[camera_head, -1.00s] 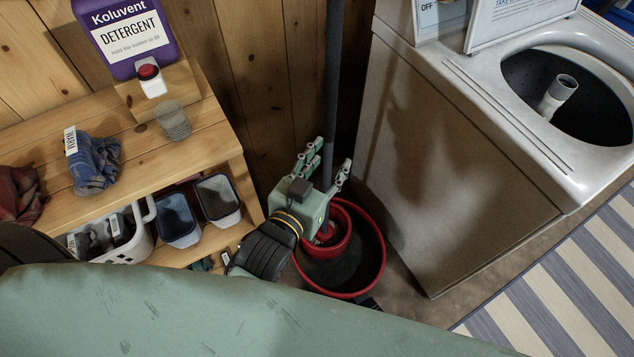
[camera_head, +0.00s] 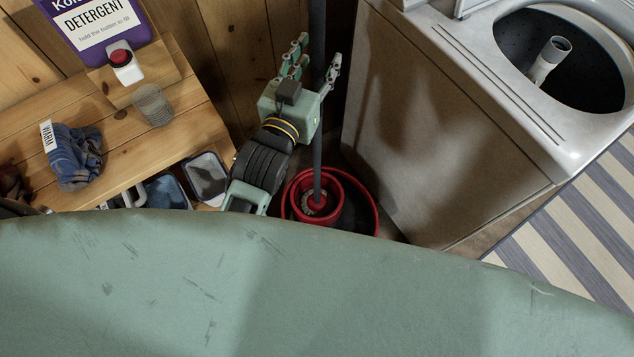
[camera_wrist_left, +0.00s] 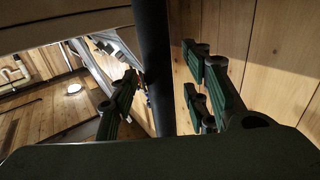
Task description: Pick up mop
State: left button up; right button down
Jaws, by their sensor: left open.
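The mop's dark grey pole (camera_head: 317,150) stands upright in a red bucket (camera_head: 371,205) between the wooden shelf and the washer. Its lower end is inside the bucket's red inner ring. My left gripper (camera_head: 314,72) is open beside the pole, well above the bucket, with its fingers pointing up toward the wall. In the left wrist view the pole (camera_wrist_left: 155,70) runs up between the open fingers (camera_wrist_left: 160,95). I cannot tell whether any finger touches it. My right gripper is not in view.
The washer (camera_head: 430,120) stands close on the right with its lid open. A wooden shelf (camera_head: 185,125) is on the left, holding detergent (camera_head: 95,25), a clear cup (camera_head: 152,105) and a blue cloth (camera_head: 75,158). Bins (camera_head: 207,175) sit below. A striped rug (camera_head: 575,240) lies at right.

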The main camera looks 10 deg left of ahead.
pick_arm(q)
jog(key=shift+c, duration=0.4)
grip_shut()
jog(key=shift+w+r, duration=0.1)
jog(key=shift+r, duration=0.05)
